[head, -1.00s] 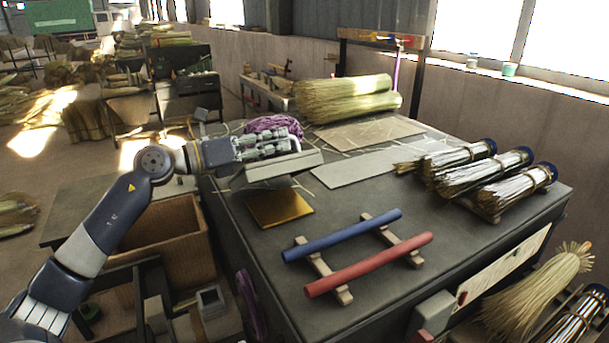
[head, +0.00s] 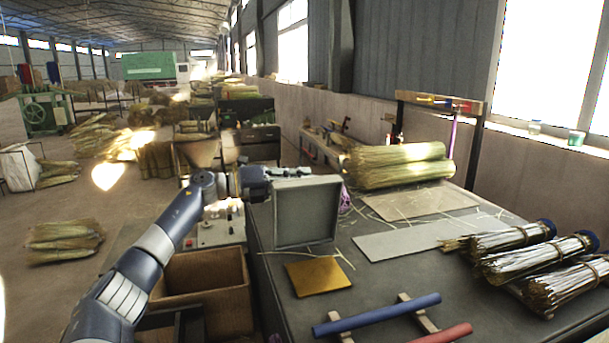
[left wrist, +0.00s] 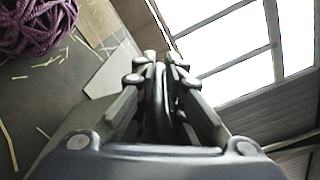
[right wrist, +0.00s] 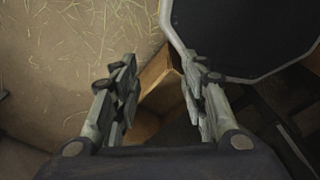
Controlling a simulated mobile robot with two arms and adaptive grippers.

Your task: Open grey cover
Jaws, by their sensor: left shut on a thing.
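The grey cover (head: 307,212) stands nearly upright above the dark worktable (head: 292,318) in the head view, its shallow, rimmed face towards me. My left gripper (head: 288,172) is at the cover's top edge and shut on it. In the left wrist view the left fingers (left wrist: 160,75) are close together, with a thin dark edge between them. A flat golden plate (head: 319,278) lies on the table in front of the cover. My right gripper (right wrist: 158,80) shows only in the right wrist view, open and empty above the floor.
A blue rod (head: 377,314) and a red rod (head: 444,334) lie at the front. Purple rope (left wrist: 38,25) is behind the cover. A brown open box (head: 205,285) is beside the table's left.

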